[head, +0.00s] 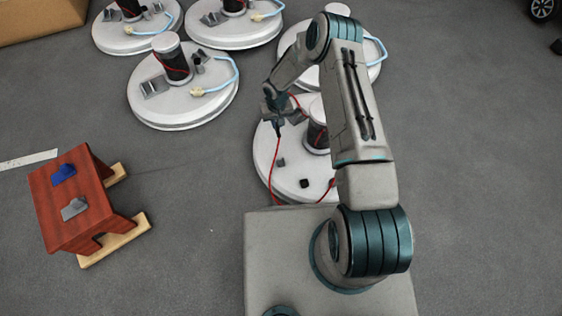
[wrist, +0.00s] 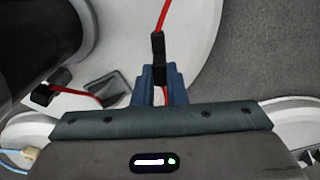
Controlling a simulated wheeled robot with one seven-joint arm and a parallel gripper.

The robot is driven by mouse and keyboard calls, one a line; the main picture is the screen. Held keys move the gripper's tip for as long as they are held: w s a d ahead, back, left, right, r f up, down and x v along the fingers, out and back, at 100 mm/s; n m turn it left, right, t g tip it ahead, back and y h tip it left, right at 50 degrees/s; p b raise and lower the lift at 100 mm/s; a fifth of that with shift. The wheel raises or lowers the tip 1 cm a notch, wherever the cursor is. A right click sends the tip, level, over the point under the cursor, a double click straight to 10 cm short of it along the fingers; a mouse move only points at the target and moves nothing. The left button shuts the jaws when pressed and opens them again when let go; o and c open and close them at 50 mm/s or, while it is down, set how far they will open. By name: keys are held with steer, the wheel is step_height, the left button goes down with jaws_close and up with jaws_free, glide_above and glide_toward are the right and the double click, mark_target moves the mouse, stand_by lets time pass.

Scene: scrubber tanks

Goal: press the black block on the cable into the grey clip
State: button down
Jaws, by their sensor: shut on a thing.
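My gripper (head: 277,112) is over the left part of the nearest white round tank lid (head: 263,155). In the wrist view its blue fingers (wrist: 158,85) are shut on a slim black block (wrist: 158,48) on the red cable (wrist: 163,15). The cable also hangs below the gripper in the head view (head: 273,170). A dark grey angular piece (wrist: 108,88), perhaps the grey clip, lies left of the fingers, apart from the held block. Another black piece (wrist: 44,95) on a red cable is farther left. Whether the clip has an open slot cannot be told.
A dark post (head: 317,132) wound with red cable stands on the lid beside my gripper. A small grey block (head: 281,162) and a black cube (head: 304,183) sit near its front. Several similar lids stand behind. A red-brown stool (head: 90,165) is at left.

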steer(key=s+p, duration=0.2)
steer(key=s, duration=0.9)
steer(key=shift+d, duration=0.35)
steer(key=shift+f, duration=0.15)
steer(key=shift+f+b, duration=1.85)
steer(key=shift+f, duration=0.25)
steer(key=shift+f+b, duration=0.2)
steer(key=shift+b, duration=0.15)
steer(key=shift+f+b, duration=0.6)
steer(key=shift+f, duration=0.15)
steer(key=c, duration=0.9)
jaws_free()
